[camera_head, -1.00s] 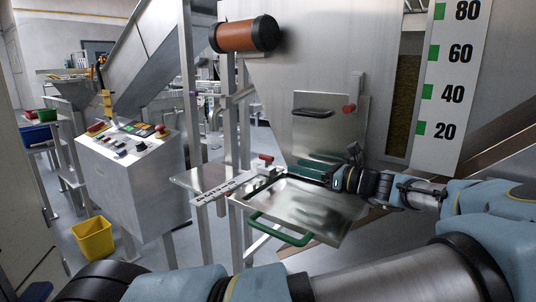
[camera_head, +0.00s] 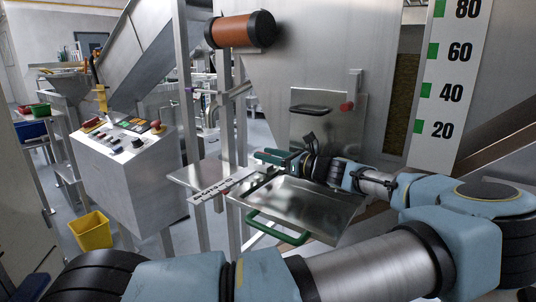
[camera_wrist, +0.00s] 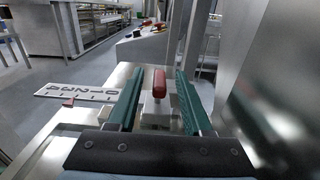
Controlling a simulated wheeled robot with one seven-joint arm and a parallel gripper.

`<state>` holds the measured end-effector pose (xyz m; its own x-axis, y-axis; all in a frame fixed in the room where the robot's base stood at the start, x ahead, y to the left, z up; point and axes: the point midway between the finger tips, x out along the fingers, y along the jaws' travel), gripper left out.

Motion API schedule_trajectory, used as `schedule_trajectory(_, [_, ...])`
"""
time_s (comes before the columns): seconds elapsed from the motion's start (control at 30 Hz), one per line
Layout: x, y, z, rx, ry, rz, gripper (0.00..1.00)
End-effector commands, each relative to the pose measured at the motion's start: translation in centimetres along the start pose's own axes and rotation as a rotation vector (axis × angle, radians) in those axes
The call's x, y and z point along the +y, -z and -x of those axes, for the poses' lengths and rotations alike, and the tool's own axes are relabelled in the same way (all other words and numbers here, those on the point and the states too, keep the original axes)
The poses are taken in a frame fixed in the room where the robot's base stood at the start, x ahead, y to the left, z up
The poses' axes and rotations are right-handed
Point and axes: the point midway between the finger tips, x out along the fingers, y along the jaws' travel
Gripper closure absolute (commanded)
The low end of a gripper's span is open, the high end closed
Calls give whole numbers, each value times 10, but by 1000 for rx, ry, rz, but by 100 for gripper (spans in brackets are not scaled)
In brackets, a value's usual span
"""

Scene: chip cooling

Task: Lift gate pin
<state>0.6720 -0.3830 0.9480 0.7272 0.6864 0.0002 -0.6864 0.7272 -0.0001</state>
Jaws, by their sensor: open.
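A red-capped upright handle (camera_wrist: 159,84) stands on a pale block (camera_wrist: 158,108) in the wrist view. My gripper (camera_wrist: 158,72) is open, with one green finger on each side of the handle; I see a gap on both sides. In the head view my gripper (camera_head: 264,157) is at the back left corner of the metal tray, and its fingers largely hide the handle. The upright gate plate (camera_head: 327,128) has a black grip (camera_head: 310,109) and a red knob (camera_head: 347,106) at its upper right. I cannot tell which red part is the gate pin.
The metal tray (camera_head: 318,225) with a green front handle (camera_head: 277,228) lies below my arm. A numbered scale plate (camera_wrist: 75,91) is left of the fingers. A steel post (camera_wrist: 240,45) and steel wall (camera_wrist: 285,80) stand close on the right.

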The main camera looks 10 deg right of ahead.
Motion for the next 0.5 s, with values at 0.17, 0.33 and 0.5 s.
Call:
schedule_trajectory(0.17, [0,0,0,0,0,0,50])
schedule_trajectory(0.33, [0,0,0,0,0,0,66])
schedule_trajectory(0.5, [0,0,0,0,0,0,85])
